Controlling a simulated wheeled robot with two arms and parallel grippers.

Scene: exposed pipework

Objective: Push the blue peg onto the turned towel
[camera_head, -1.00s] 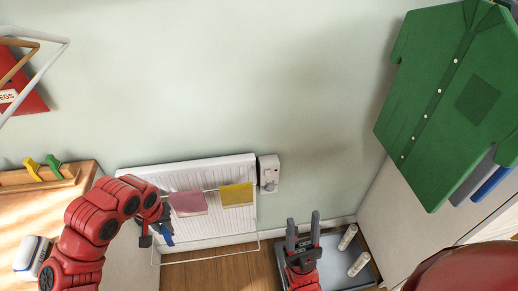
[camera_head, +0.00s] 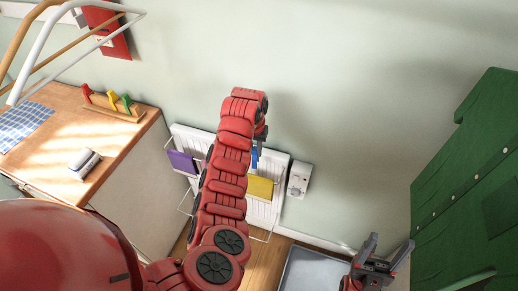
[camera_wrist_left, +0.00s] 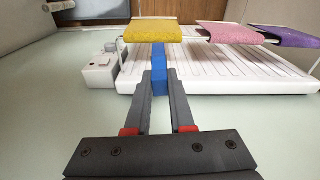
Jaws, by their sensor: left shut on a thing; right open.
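My left gripper (camera_head: 261,138) is shut on the blue peg (camera_head: 254,158), in front of the white radiator. In the left wrist view the fingers (camera_wrist_left: 160,88) grip the blue peg (camera_wrist_left: 158,65), whose far end meets the near edge of the yellow towel (camera_wrist_left: 153,32); I cannot tell if they touch. The yellow towel (camera_head: 259,188) and purple towel (camera_head: 182,161) hang on the rail. The pink towel (camera_wrist_left: 231,34) hangs between them, mostly hidden by my arm in the head view. I cannot tell which towel is turned. My right gripper (camera_head: 387,248) is open and empty.
The white radiator (camera_wrist_left: 220,78) is behind the rail, with a white box (camera_head: 299,180) beside it. A wooden stand (camera_head: 110,108) holds red, yellow and green pegs on the counter. A grey tray (camera_head: 310,272) is on the floor. A green shirt (camera_head: 470,185) hangs right.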

